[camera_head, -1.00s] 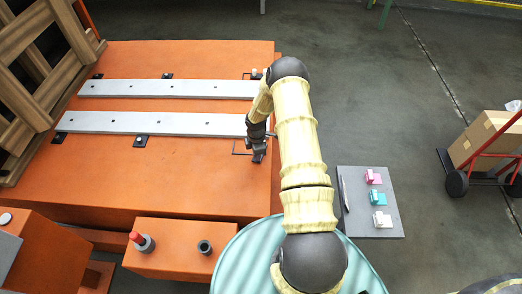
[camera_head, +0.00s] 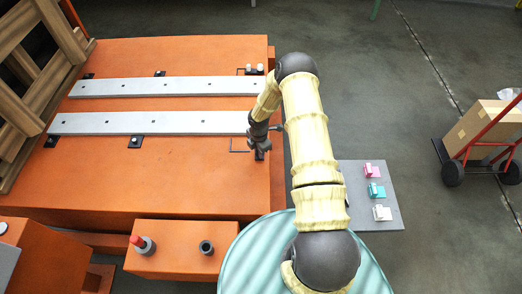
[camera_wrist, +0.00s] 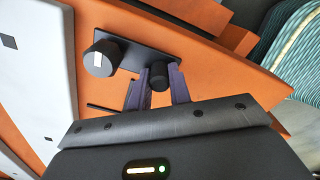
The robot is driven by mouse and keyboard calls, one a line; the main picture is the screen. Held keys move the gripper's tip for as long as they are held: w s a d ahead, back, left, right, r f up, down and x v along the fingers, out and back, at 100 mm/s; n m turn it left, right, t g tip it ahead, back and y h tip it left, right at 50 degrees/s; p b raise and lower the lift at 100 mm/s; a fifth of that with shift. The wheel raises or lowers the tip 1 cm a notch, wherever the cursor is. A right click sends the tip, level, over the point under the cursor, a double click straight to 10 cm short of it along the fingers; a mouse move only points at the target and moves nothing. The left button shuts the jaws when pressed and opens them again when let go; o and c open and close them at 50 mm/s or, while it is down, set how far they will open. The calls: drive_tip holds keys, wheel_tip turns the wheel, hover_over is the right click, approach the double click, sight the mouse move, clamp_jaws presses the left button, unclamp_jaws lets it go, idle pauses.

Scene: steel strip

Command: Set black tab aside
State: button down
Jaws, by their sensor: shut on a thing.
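The black tab (camera_wrist: 130,52) is a dark plate with a wide round knob carrying a white mark and a smaller round post. My gripper (camera_wrist: 158,88) is shut on the smaller post, its fingers on either side. In the head view my gripper (camera_head: 259,148) is at the right end of the nearer grey steel strip (camera_head: 150,123), over the orange table (camera_head: 160,190). The tab there is mostly hidden by the gripper. In the wrist view the strip (camera_wrist: 40,75) lies left of the tab, apart from it. I cannot tell whether the tab touches the table.
A thin black outline (camera_head: 231,147) is on the table beside the gripper. Other black tabs (camera_head: 135,142) sit along the strips. A grey board (camera_head: 360,213) with pink, teal and white pieces is at right. An orange block (camera_head: 175,260) stands in front. The table's front is clear.

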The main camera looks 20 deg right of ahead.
drive_tip(key=shift+d, duration=0.2)
drive_tip(key=c, duration=1.3)
unclamp_jaws()
drive_tip(key=shift+a, duration=0.1)
drive_tip(key=shift+r, duration=0.1)
wheel_tip(320, 180, up, 17)
drive_tip(key=p, duration=0.2)
drive_tip(key=shift+r, duration=0.15)
